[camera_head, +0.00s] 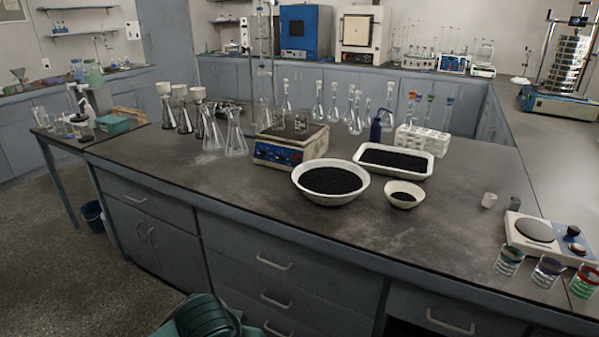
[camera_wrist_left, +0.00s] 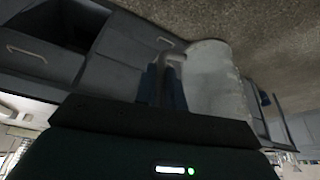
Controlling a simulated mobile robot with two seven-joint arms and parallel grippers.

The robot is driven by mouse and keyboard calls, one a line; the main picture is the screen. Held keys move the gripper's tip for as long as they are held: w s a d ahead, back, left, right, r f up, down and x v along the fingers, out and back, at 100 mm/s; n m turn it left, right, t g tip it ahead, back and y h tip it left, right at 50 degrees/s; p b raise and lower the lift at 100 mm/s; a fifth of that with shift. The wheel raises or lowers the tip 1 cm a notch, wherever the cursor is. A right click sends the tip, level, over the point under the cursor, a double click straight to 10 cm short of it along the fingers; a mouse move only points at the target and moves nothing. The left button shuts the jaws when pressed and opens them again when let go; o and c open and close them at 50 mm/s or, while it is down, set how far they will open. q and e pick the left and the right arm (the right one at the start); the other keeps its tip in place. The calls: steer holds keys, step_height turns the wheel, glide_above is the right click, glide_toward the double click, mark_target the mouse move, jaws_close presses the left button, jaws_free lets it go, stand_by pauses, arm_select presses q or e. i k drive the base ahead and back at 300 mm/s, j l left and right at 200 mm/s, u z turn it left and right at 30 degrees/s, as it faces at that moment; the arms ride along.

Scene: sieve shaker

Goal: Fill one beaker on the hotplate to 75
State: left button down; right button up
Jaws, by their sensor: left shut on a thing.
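A hotplate (camera_head: 288,154) with a blue control front stands in the middle of the bench. Small clear glass beakers (camera_head: 300,123) stand on its top; their fill level is too small to read. A second, white hotplate (camera_head: 553,243) is at the right edge, with colored-banded beakers (camera_head: 547,271) in front of it. In the left wrist view my left gripper (camera_wrist_left: 163,88) has its blue fingers shut on the handle of a pale, translucent jug (camera_wrist_left: 217,85). The jug's contents cannot be seen. Neither the jug nor the left gripper can be made out in the head view. My right gripper is not in view.
Flasks (camera_head: 236,137) stand left of the blue hotplate, and volumetric flasks (camera_head: 318,107) behind it. A bowl (camera_head: 330,199) and a tray (camera_head: 427,167) of black granules, a small bowl (camera_head: 404,205) and a tube rack (camera_head: 424,137) lie right. The bench front is clear.

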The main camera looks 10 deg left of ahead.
mark_target(301, 129)
steer(key=j+z, duration=0.1)
steer(key=z, duration=0.3)
steer(key=j+z, duration=0.1)
steer(key=z, duration=0.25)
steer(key=j+z, duration=0.15)
steer(key=z, duration=0.25)
steer(key=k+j+z, duration=0.1)
steer(key=j+z, duration=0.3)
steer(key=k+j+z, duration=0.15)
steer(key=j, duration=0.25)
steer(key=k+j+z, duration=0.2)
steer(key=j, duration=0.2)
steer(key=j+z, duration=0.15)
steer(key=j, duration=0.25)
steer(key=k+j, duration=0.2)
steer(key=j, duration=0.2)
steer(key=k+j, duration=0.2)
steer(key=j, duration=0.2)
steer(key=k+j+z, duration=0.1)
steer(key=k+j, duration=0.15)
steer(key=j, duration=0.15)
steer(key=k+j, duration=0.2)
steer(key=j, duration=0.15)
